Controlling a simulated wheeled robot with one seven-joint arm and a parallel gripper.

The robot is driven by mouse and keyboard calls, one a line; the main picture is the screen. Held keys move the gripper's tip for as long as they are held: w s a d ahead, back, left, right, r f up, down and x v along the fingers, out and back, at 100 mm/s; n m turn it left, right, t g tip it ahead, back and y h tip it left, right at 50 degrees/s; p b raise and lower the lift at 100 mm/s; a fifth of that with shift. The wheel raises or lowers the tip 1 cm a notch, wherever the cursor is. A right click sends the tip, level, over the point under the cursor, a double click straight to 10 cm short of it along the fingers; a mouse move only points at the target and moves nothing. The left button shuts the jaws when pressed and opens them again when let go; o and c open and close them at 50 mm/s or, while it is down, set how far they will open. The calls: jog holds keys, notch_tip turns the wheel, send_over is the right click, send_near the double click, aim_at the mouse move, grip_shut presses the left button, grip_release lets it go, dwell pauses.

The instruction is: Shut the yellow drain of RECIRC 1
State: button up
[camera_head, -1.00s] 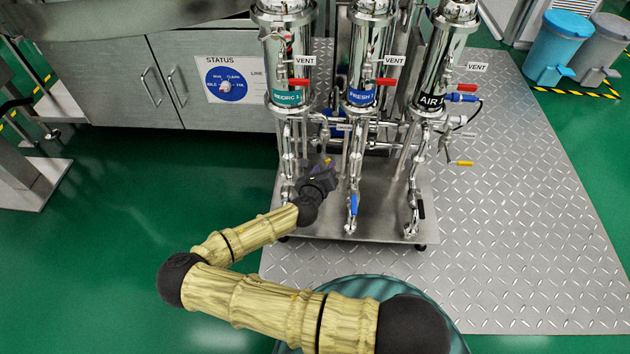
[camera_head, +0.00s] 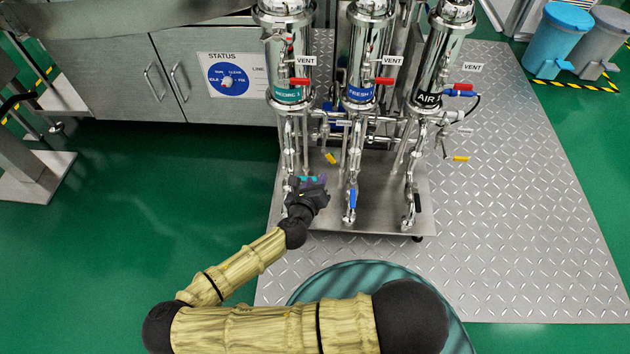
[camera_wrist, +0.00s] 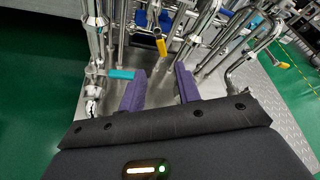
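The RECIRC 1 column (camera_head: 291,94) is the left steel cylinder with a teal label. A yellow handle (camera_head: 330,158) sits low, just right of its pipes, slanting down to the right. It also shows in the wrist view as a yellow handle (camera_wrist: 161,46) beyond the fingertips, lined up with the gap. My gripper (camera_head: 315,180) is below and in front of that handle, apart from it. The wrist view shows its two purple fingers (camera_wrist: 160,74) spread, with nothing between them. A teal handle (camera_wrist: 120,74) lies close beside the left finger; I cannot tell if they touch.
FRESH 1 (camera_head: 361,94) and AIR 1 (camera_head: 430,98) stand to the right. A blue handle (camera_head: 353,198) and a black handle (camera_head: 417,203) hang below them. Red vent handles (camera_head: 299,82) are higher. Pipes crowd the space around the fingers.

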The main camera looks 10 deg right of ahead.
jog(key=shift+s+d, duration=0.1)
jog(key=c, duration=0.3)
jog(key=shift+s+d+m+g, duration=0.15)
jog(key=shift+d+m+g, duration=0.15)
jog(key=shift+m, duration=0.3)
grip_shut()
jog(key=s+d+r+m+g+p, duration=0.2)
jog(key=s+d+m+g+p, duration=0.25)
jog(key=s+m+g, duration=0.9)
notch_tip(320, 180, up, 31)
jog(key=m+t+y+p, duration=0.4)
jog(key=m+y+p, duration=0.2)
jog(key=m, duration=1.6)
jog(key=shift+s+a, duration=0.15)
jog(key=shift+s, duration=0.15)
jog(key=shift+f+m, duration=0.1)
jog(key=shift+m, duration=0.15)
